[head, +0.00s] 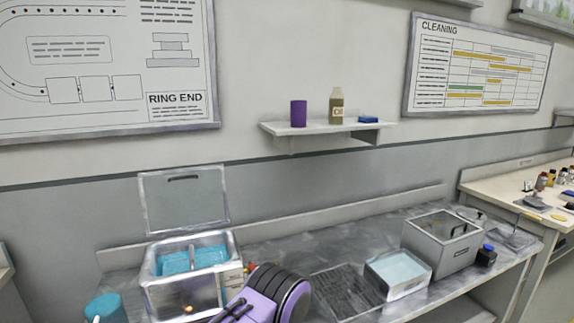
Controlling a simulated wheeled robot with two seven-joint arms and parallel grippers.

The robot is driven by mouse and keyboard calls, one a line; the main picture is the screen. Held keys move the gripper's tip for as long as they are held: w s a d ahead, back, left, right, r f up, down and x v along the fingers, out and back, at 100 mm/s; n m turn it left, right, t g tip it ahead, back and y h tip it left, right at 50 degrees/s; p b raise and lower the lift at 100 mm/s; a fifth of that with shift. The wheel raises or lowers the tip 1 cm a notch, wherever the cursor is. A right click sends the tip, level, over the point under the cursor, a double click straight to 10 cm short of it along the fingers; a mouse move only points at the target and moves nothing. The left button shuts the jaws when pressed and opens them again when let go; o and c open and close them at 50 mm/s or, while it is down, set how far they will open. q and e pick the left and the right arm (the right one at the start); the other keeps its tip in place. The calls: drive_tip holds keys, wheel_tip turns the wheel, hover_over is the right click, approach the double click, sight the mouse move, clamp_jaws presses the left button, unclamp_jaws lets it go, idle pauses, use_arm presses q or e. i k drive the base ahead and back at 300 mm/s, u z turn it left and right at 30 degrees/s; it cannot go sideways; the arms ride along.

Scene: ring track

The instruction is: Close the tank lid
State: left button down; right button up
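The open metal tank (154,292) stands at the left of the steel counter in the head view. It has a blue-teal surface inside, with a pale divider across it. Its lid (185,208) is a grey panel with a light frame and a dark slot-like handle near the top edge. The lid stands raised, close to upright, at the back of the tank. A purple and black ribbed thing (262,300) overlaps the tank's front right corner. I make out no gripper fingertips, so neither gripper can be placed.
A grey lidded box (438,255), a clear tray of pale liquid (397,272) and a dark mesh rack (346,292) stand along the counter (300,243). A teal cylinder (105,308) is at lower left. A wall shelf (300,128) is above. The counter right behind the rack is clear.

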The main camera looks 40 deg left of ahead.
sight(142, 189)
drive_tip(key=z, duration=1.15)
drive_tip(key=k, duration=1.45)
drive_tip(key=u, duration=1.4)
